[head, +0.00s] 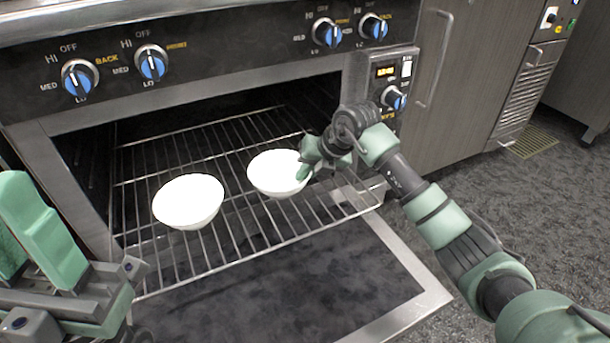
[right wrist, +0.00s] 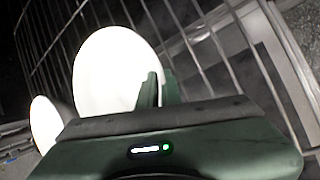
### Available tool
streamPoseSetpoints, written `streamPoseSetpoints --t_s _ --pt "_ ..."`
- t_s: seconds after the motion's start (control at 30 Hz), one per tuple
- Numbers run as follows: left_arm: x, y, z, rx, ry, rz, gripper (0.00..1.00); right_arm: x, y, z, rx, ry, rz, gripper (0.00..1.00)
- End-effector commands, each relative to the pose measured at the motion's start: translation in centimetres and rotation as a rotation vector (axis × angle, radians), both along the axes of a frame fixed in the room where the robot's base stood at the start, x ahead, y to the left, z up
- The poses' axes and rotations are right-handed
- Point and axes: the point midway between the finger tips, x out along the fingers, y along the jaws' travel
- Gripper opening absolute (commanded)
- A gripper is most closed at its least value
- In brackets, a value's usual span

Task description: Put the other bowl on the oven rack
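Two white bowls are on the pulled-out oven rack (head: 262,228). The left bowl (head: 188,202) stands upright on the wires, apart from the grippers. The right bowl (head: 275,174) is beside it, a small gap between them. My right gripper (head: 304,171) is at the right rim of the right bowl. In the right wrist view its fingers (right wrist: 160,90) are close together on either side of that bowl's rim (right wrist: 112,70), and the left bowl (right wrist: 44,124) shows behind. My left gripper (head: 40,235) is at the lower left, away from the bowls; its fingertip gap is unclear.
The oven door (head: 290,290) is folded down below the rack. The control panel with blue knobs (head: 151,65) is above the opening. A grey cabinet (head: 455,80) stands to the right. Free wires are behind and in front of the bowls.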

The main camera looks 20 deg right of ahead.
Motion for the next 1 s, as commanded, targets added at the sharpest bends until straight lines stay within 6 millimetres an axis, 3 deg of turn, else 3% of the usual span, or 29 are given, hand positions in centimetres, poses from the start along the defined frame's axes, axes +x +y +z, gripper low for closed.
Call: streamPoseSetpoints --t_s 0.13,0.23,0.63,0.7,1.0 --pt "0.0 0.0 0.0 0.000 0.000 0.000 0.37 0.0 0.0 0.0 0.001 -0.001 0.000 0.00" --pt "0.0 0.0 0.0 0.000 0.000 0.000 0.37 0.0 0.0 -0.1 -0.001 0.001 0.000 0.27" --pt "0.0 0.0 0.3 -0.001 -0.002 -0.001 0.37 -0.1 -0.2 0.5 -0.001 -0.001 -0.001 0.27" --pt "-0.1 0.0 0.7 -0.003 -0.005 -0.001 0.37 -0.4 -0.5 1.4 -0.002 -0.002 -0.002 0.27" --pt "-0.4 0.3 -1.0 -0.008 0.101 -0.005 0.37 -3.1 -2.6 6.8 -0.003 -0.003 -0.001 0.27"
